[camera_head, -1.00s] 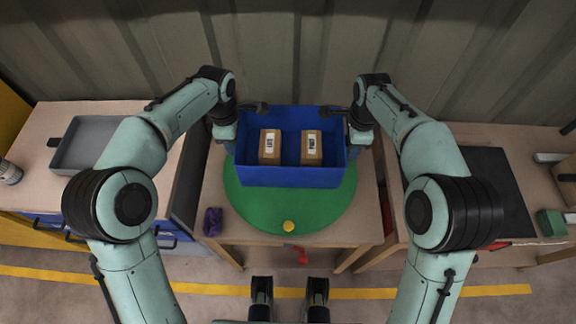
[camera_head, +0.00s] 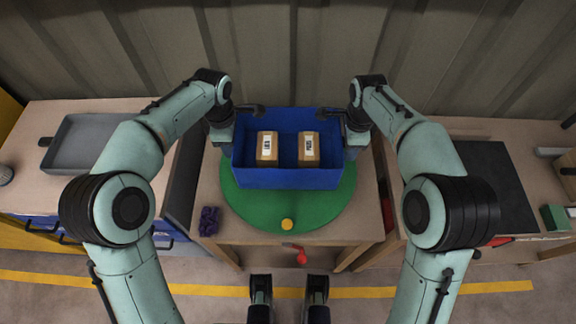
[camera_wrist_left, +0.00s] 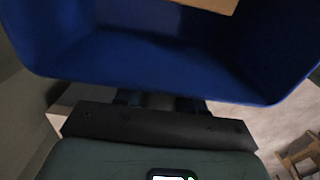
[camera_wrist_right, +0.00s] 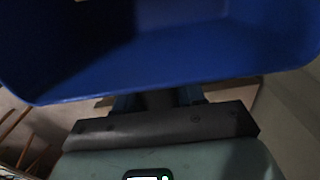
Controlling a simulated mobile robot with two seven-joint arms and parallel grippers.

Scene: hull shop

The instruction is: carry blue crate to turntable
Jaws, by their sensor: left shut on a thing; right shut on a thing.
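The blue crate (camera_head: 287,178) is over the green round turntable (camera_head: 250,209) in the head view and holds two brown boxes (camera_head: 267,147) (camera_head: 308,148) with white labels. I cannot tell whether its base touches the turntable. My left gripper (camera_head: 231,142) is shut on the crate's left side wall. My right gripper (camera_head: 347,143) is shut on its right side wall. The crate wall fills much of the left wrist view (camera_wrist_left: 150,70) and the right wrist view (camera_wrist_right: 170,65). The fingertips are mostly hidden by the crate.
The turntable is on a wooden table (camera_head: 335,245) with a yellow knob (camera_head: 287,224) near the front. A purple object (camera_head: 208,221) lies at the table's left front. A grey tray (camera_head: 62,168) is on the left bench, a dark mat (camera_head: 475,175) on the right. A corrugated wall stands behind.

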